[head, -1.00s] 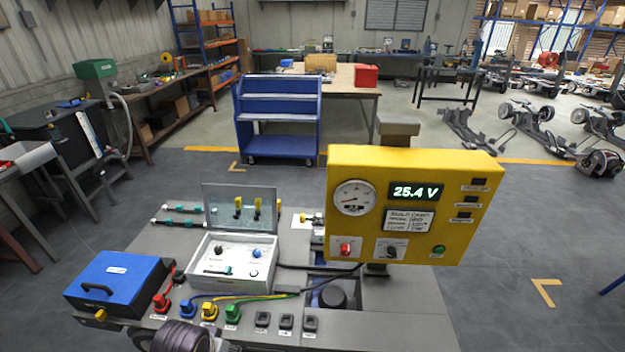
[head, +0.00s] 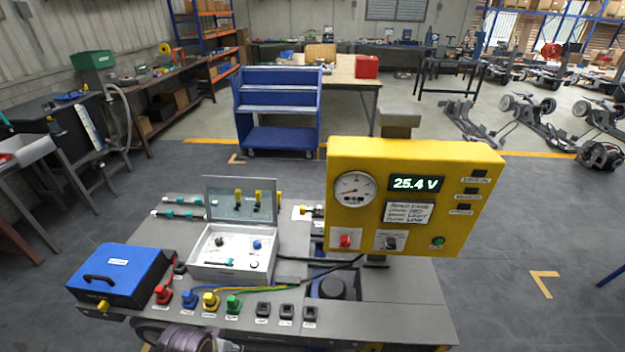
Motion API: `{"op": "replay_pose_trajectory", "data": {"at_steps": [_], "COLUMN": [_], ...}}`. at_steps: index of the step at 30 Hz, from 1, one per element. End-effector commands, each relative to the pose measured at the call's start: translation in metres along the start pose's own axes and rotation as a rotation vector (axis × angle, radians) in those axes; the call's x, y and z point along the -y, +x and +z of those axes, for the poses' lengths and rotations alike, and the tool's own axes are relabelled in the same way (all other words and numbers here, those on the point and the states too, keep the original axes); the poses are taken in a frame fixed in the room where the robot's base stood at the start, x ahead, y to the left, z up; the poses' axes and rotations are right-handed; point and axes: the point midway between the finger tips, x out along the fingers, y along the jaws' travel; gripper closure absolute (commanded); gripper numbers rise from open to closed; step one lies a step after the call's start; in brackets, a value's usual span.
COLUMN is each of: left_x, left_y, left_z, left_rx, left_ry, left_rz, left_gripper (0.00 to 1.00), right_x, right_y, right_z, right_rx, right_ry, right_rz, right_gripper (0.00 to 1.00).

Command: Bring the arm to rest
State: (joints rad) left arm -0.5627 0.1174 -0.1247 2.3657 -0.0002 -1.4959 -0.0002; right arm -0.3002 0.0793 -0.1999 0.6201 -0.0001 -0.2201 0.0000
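Neither of my grippers shows in the head view. A dark ribbed round part, possibly a piece of my own arm, shows at the bottom edge left of centre, in front of the bench. What lies below the picture's edge is hidden. The grey bench (head: 400,312) carries a yellow panel (head: 345,218) with a dial and a display reading 25.4 V. Left of it is a white box (head: 205,268) with its clear lid raised. A blue case (head: 130,266) with a black handle sits shut at the bench's left end.
Red, blue, yellow and green plugs (head: 233,305) and several black switches (head: 286,311) line the bench's front edge. A dark cable runs from the white box towards the panel. A blue cart (head: 280,140) stands behind. Open floor (head: 540,225) lies to the right.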

Motion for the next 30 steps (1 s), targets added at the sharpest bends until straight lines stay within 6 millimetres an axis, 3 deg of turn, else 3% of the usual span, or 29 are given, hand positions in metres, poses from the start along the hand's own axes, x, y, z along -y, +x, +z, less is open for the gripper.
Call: {"op": "replay_pose_trajectory", "data": {"at_steps": [5,14,30], "left_x": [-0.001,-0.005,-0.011], "left_y": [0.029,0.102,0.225], "left_z": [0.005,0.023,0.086], "left_rx": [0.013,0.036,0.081], "left_ry": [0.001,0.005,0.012], "left_rz": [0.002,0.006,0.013], "left_gripper": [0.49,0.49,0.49], "right_x": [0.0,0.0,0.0], "right_y": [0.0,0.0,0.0], "right_z": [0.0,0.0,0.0], "right_rx": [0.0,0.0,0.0], "right_ry": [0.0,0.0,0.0], "right_rz": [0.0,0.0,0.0], "right_gripper": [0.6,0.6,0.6]}}
